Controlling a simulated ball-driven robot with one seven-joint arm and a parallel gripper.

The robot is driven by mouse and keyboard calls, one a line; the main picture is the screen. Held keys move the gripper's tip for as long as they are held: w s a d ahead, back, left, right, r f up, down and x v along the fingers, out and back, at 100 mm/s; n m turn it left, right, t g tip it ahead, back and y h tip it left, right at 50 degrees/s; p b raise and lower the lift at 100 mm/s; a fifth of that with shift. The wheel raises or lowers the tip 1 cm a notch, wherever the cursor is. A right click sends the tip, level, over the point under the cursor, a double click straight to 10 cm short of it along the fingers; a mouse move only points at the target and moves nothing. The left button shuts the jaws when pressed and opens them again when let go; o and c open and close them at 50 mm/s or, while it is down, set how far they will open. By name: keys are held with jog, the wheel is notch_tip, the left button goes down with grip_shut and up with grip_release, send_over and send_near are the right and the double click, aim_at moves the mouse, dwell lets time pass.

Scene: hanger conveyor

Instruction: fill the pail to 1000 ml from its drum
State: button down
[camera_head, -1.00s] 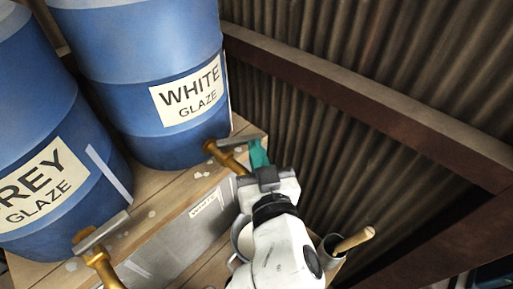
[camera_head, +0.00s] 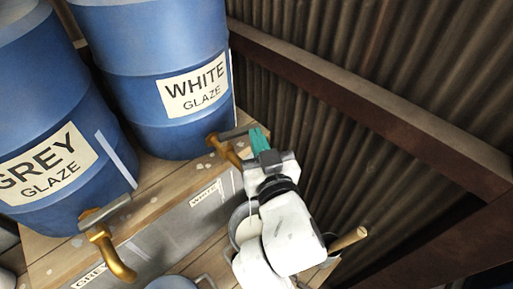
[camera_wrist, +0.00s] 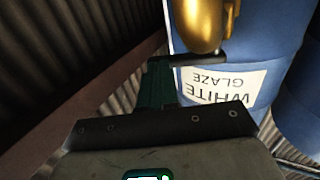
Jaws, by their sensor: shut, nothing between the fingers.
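The blue drum labelled WHITE GLAZE (camera_head: 150,110) stands on a wooden shelf. Its brass tap (camera_head: 228,152) has a grey lever (camera_head: 236,132) pointing right. My gripper (camera_head: 258,136), with teal fingers, is shut and empty at the lever's free end. In the wrist view the fingers (camera_wrist: 158,78) stand beside the lever tip (camera_wrist: 212,60), close to it or touching; I cannot tell which. A pail (camera_head: 238,217) stands below this tap, partly hidden by my arm. Its fill level and any flow into it cannot be made out.
A drum labelled GREY GLAZE (camera_head: 50,140) stands to the left, with its own brass tap (camera_head: 110,255) and a pail (camera_head: 172,283) below. A pot with a wooden handle (camera_head: 348,239) is right of my arm. A corrugated wall (camera_head: 330,60) with a beam (camera_head: 370,95) closes the right side.

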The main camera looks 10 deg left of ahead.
jog(key=shift+w+b, duration=0.65)
jog(key=shift+w, duration=0.55)
jog(key=shift+a, duration=0.1)
